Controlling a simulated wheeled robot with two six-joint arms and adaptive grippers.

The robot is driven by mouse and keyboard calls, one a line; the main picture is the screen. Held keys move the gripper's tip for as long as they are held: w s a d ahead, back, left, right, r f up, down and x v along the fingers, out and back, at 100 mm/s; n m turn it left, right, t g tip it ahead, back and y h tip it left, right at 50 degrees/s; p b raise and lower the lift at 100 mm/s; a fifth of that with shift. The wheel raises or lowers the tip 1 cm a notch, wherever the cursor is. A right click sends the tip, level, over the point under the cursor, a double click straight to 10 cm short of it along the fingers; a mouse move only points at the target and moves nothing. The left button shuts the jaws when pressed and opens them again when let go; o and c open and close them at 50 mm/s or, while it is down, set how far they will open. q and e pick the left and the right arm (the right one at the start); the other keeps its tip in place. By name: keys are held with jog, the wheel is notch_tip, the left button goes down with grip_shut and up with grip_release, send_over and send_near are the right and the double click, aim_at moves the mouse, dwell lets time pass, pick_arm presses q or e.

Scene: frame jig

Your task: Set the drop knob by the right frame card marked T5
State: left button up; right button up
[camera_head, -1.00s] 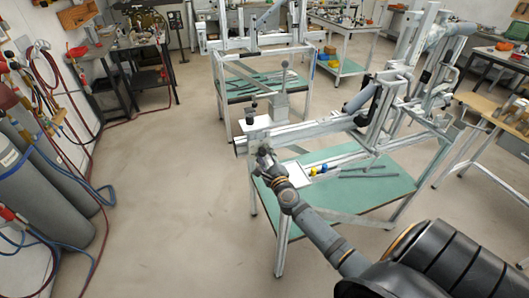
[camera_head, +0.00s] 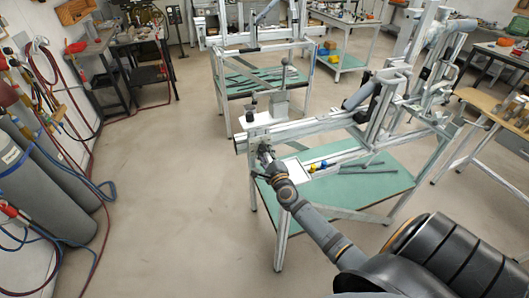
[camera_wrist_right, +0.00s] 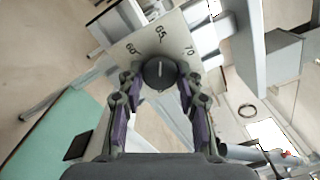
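The round black drop knob (camera_wrist_right: 159,73) sits on a pale dial plate (camera_wrist_right: 190,38) marked 60, 65 and 70 in the right wrist view. The light line on the knob points up, close to the 65. My right gripper (camera_wrist_right: 158,80) is open, with a fingertip on each side of the knob and a small gap on both sides. In the head view my right gripper (camera_head: 264,152) is at the left end of the near frame jig (camera_head: 315,128). I cannot make out a card marked T5. My left gripper is not in view.
A green-topped table (camera_head: 375,184) stands under the jig, with a white tray (camera_head: 290,176), small yellow and blue parts (camera_head: 318,166) and grey bars. A second jig stands behind. Gas cylinders (camera_head: 40,190) are at the left. The floor between is clear.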

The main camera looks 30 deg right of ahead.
jog(key=o, duration=0.4)
jog(key=shift+c, duration=0.2)
jog(key=v, duration=1.2)
